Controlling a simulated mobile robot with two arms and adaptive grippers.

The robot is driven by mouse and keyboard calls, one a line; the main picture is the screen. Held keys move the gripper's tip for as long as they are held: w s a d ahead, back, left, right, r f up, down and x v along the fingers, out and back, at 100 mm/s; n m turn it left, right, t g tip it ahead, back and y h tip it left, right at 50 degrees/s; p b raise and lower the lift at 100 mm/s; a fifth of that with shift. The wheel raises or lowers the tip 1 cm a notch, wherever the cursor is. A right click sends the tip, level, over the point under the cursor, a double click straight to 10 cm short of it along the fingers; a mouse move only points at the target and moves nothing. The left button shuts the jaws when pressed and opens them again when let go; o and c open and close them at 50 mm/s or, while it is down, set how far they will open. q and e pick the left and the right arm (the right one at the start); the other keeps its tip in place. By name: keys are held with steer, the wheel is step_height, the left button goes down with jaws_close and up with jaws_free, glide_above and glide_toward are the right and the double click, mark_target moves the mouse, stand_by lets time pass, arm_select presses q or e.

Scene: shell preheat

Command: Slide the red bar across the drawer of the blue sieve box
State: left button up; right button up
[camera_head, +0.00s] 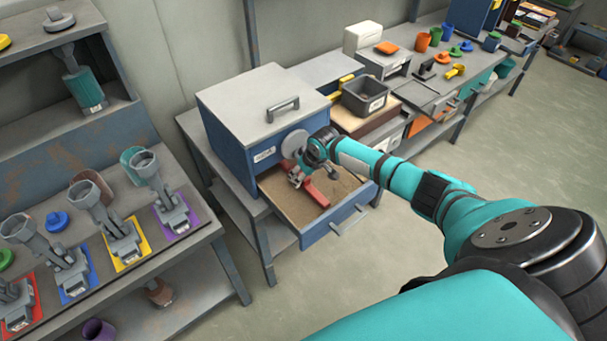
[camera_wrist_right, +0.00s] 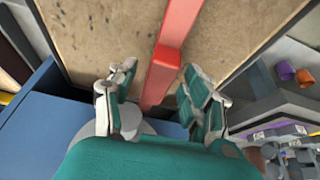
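The blue sieve box (camera_head: 235,140) has a grey lid with a handle and stands on a grey bench. Its drawer (camera_head: 345,218) is pulled out and holds a flat sandy layer, also seen in the right wrist view (camera_wrist_right: 105,35). The red bar (camera_head: 316,193) lies across the sandy layer, partly hidden by my right gripper in the head view. My right gripper (camera_wrist_right: 160,75) is over the drawer near the box front. Its fingers are apart, on either side of the red bar (camera_wrist_right: 180,25), with a visible gap on the left. My left gripper is out of view.
A grey bin (camera_head: 364,97) stands on the bench right of the box. A rack with several grey tools on coloured plates (camera_head: 130,240) stands at left. Open floor lies in front of the drawer. A round grey disc (camera_head: 294,143) is on the box front.

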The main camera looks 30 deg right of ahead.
steer(key=c, duration=0.9)
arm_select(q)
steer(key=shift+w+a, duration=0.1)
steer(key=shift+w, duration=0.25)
arm_select(e)
jaws_close()
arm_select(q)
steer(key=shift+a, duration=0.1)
arm_select(e)
steer(key=shift+d+f+b, duration=0.1)
steer(key=shift+d+b, duration=0.2)
steer(key=shift+d, duration=0.15)
steer(key=d+b, duration=0.2)
steer(key=d, duration=0.2)
steer(key=d+b, duration=0.2)
steer(key=d, duration=0.2)
steer(key=w+d+b, duration=0.1)
steer(key=d+b, duration=0.2)
steer(key=d, duration=0.1)
steer(key=shift+w+d+f, duration=0.1)
steer(key=shift+d+f, duration=0.05)
steer(key=shift+d+r+b, duration=0.2)
steer(key=shift+d+b, duration=0.15)
steer(key=shift+d, duration=0.15)
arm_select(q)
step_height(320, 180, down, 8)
arm_select(e)
steer(key=shift+r, duration=0.15)
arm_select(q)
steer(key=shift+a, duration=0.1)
